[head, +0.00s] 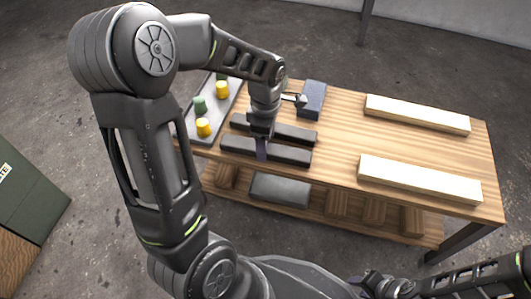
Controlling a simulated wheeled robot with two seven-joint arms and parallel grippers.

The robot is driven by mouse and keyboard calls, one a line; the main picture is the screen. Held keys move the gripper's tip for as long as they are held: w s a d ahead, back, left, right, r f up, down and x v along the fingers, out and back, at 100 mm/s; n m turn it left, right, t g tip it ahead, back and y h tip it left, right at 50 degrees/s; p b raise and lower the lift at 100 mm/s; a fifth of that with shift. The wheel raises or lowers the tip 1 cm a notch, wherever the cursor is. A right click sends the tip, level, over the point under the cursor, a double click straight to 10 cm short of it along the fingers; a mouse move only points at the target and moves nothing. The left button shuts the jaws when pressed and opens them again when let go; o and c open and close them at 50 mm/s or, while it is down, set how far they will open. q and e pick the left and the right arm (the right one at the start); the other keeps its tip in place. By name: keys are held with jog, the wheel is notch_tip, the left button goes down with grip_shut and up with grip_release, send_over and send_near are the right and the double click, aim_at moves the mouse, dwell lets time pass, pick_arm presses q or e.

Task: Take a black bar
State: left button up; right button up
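Two black bars lie side by side on the left part of the wooden table: a back bar (295,134) and a front bar (290,155). My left gripper (262,150) points down at the front bar, near its middle. A finger overlaps that bar in the picture. The wrist hides most of the fingers, so I cannot tell whether they are closed on it. My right gripper (376,285) is low at the bottom right, away from the bars; its finger opening is unclear.
A grey tray (216,125) with green and yellow pieces stands left of the bars. A dark blue block (313,97) lies behind them. Two pale beams (416,114) (419,179) lie at the right. A grey block (280,190) sits on the lower shelf. The tabletop's middle is clear.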

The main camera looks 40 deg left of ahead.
pick_arm(q)
jog(key=shift+f, duration=0.75)
grip_shut()
dwell(0.5)
jog(key=shift+r, duration=0.1)
